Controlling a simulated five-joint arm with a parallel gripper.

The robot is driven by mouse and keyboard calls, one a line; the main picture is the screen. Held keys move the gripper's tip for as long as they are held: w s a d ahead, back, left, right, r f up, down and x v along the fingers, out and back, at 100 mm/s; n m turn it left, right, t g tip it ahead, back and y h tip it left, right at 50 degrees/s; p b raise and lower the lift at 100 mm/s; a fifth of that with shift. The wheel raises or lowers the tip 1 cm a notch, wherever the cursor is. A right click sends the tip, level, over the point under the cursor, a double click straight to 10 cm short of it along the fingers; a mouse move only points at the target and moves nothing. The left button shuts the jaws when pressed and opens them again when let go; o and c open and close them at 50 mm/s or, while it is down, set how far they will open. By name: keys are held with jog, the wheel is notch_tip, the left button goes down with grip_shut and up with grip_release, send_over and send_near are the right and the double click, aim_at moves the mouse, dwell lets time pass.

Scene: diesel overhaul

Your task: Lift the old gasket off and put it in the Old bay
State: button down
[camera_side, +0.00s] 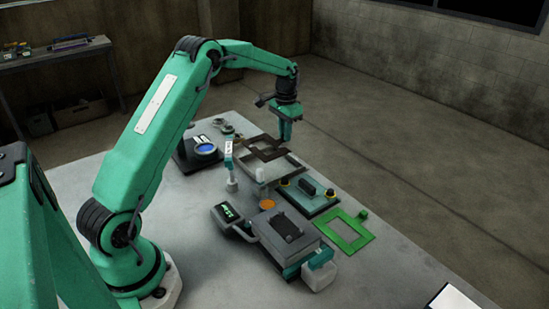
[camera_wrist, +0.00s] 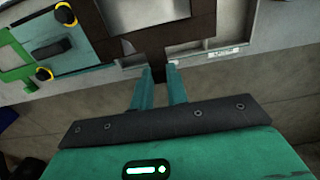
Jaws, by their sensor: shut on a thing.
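The old gasket (camera_side: 265,155) is a flat dark brown frame at the far end of the bench, over a pale grey tray (camera_side: 293,172). It also shows in the wrist view (camera_wrist: 150,32), running up from my fingertips. My gripper (camera_side: 284,139) points down at the gasket's far edge. In the wrist view my gripper (camera_wrist: 160,70) is shut on that edge, between its two teal fingers. The tray's wall shows in the wrist view with a small white label (camera_wrist: 224,51), too small to read. I cannot tell whether the gasket touches the tray.
A teal plate with yellow-ringed posts (camera_side: 309,196) is next to the tray. A bright green frame (camera_side: 346,231) lies nearer the camera. A grey block (camera_side: 283,228), a display unit (camera_side: 228,215) and a small upright post (camera_side: 229,160) stand close by.

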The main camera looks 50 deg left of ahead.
jog(key=shift+f, duration=2.85)
jog(key=c, duration=1.3)
grip_release()
jog(key=shift+r, duration=0.15)
jog(key=shift+r, duration=2.9)
jog(key=shift+r, duration=1.95)
